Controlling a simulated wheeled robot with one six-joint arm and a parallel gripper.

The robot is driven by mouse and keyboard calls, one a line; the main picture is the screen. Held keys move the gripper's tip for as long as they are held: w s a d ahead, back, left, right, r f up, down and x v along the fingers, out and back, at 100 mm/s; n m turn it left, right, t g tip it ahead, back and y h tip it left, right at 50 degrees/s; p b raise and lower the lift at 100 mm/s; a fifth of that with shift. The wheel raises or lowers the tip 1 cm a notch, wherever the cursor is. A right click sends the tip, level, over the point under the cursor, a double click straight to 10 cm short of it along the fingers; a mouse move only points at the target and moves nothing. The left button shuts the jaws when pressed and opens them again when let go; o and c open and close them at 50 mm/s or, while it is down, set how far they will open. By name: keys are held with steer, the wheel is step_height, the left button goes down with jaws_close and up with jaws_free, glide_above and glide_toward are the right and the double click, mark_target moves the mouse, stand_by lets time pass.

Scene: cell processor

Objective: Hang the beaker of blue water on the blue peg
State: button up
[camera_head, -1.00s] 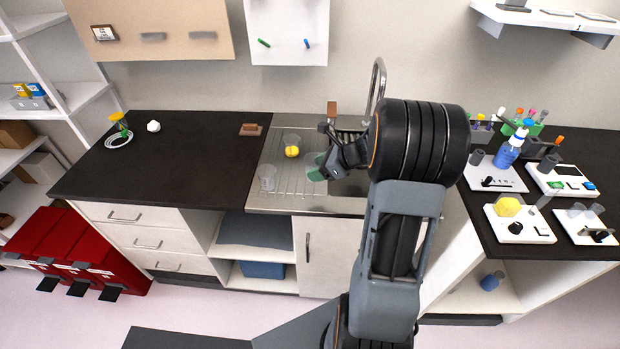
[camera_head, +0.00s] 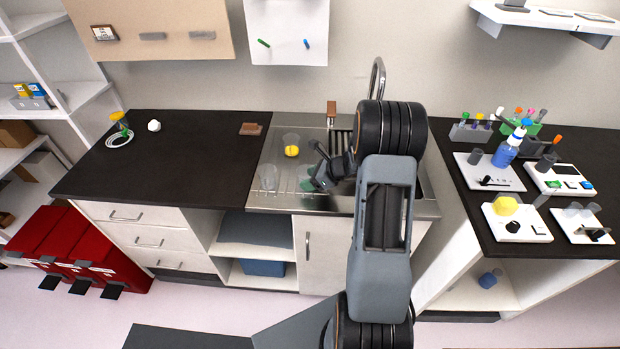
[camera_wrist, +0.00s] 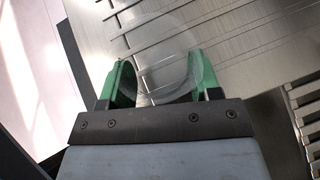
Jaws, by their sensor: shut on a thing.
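My gripper (camera_head: 318,180) is low over the ridged steel drainboard, left of the sink basin. In the wrist view its green fingers (camera_wrist: 158,82) are shut on a clear glass beaker (camera_wrist: 172,72). No blue water shows in this beaker. In the head view I cannot make it out at the fingers. The blue peg (camera_head: 306,43) sticks out of the white wall board, up and left of my arm, with nothing hanging on it. A green peg (camera_head: 263,43) is to its left, also bare.
The tap (camera_head: 377,75) rises behind my arm. Trays, tubes and a blue bottle (camera_head: 504,156) crowd the right counter. The dark left counter (camera_head: 190,165) is mostly free.

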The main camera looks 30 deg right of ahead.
steer(key=shift+f, duration=0.1)
steer(key=shift+f, duration=0.15)
steer(key=o, duration=1.3)
steer(key=shift+r, duration=0.3)
steer(key=v, duration=1.1)
steer(key=shift+s+a+r+n+g+h+b, duration=0.15)
steer(key=shift+s+a+r+n+g+h, duration=0.3)
steer(key=shift+s+a+r+n+h, duration=2.15)
steer(key=shift+s+a+r+n+g+y+b, duration=0.15)
steer(key=shift+s+a+r+n+g, duration=0.55)
steer(key=shift+s+a+n, duration=4)
steer(key=shift+s+a+r+n+g+h+b, duration=0.2)
steer(key=shift+s+a+r+n+h, duration=1)
steer(key=shift+n, duration=5)
